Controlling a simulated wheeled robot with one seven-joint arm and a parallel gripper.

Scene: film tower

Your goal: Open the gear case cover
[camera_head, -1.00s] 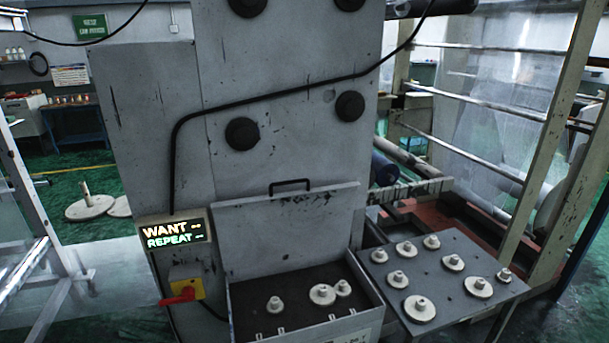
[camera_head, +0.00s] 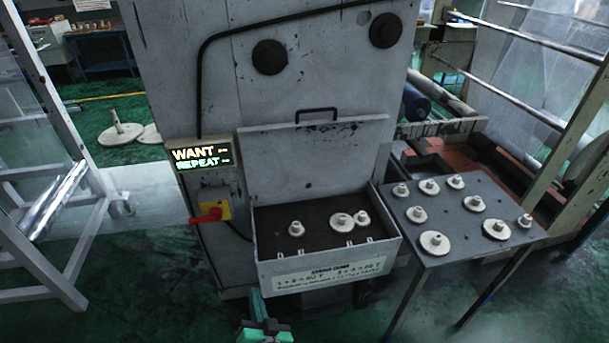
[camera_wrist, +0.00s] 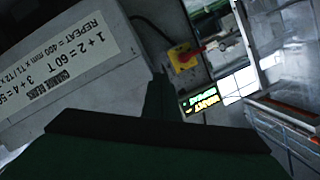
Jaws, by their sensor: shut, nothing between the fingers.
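The gear case cover (camera_head: 315,160) stands raised and upright at the back of the gear case, its black handle (camera_head: 316,112) on the top edge. The gear case (camera_head: 332,272) is open, with a label (camera_head: 330,275) on its front and three pale gears inside on a dark floor. My gripper (camera_head: 257,295), green and dark, is at the lower front left of the case, apart from the cover. In the wrist view its fingers (camera_wrist: 160,85) are together and empty, with the labelled case front beside them on the left.
A side table (camera_head: 455,235) with several pale gears stands right of the case. A red switch on a yellow plate (camera_head: 213,211) and a lit WANT/REPEAT display (camera_head: 202,156) are to its left. A white frame (camera_head: 65,205) stands far left. Green floor is clear in front.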

